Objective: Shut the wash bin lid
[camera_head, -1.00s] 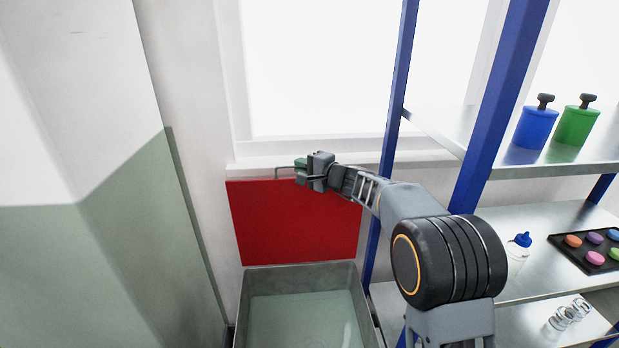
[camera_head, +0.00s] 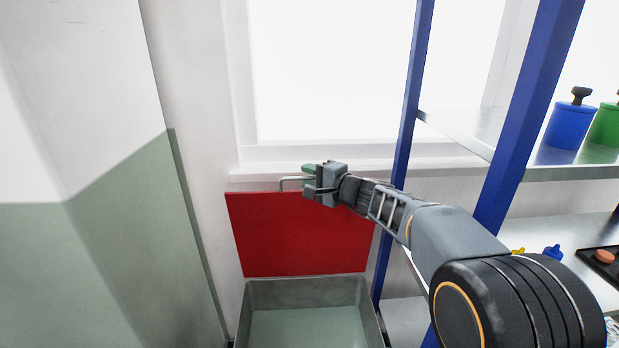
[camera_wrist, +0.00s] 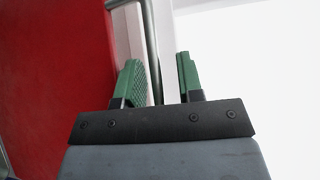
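The red lid (camera_head: 295,235) of the wash bin stands open and upright behind the grey metal bin (camera_head: 305,292). A thin metal handle (camera_head: 284,182) runs along the lid's top edge. My gripper (camera_head: 309,182) is at this handle, near the middle of the top edge. In the wrist view, my gripper (camera_wrist: 158,65) has its green fingers apart, with the handle bar (camera_wrist: 152,45) passing between them. The bar lies close to the left finger, and a gap shows to the right finger. I cannot tell if the bar touches the left finger.
A blue-framed shelf rack (camera_head: 408,110) stands right of the bin, close to my arm, holding a blue container (camera_head: 569,127) and a green container (camera_head: 606,127). A window (camera_head: 350,70) is behind. A green-and-white wall (camera_head: 130,240) bounds the left.

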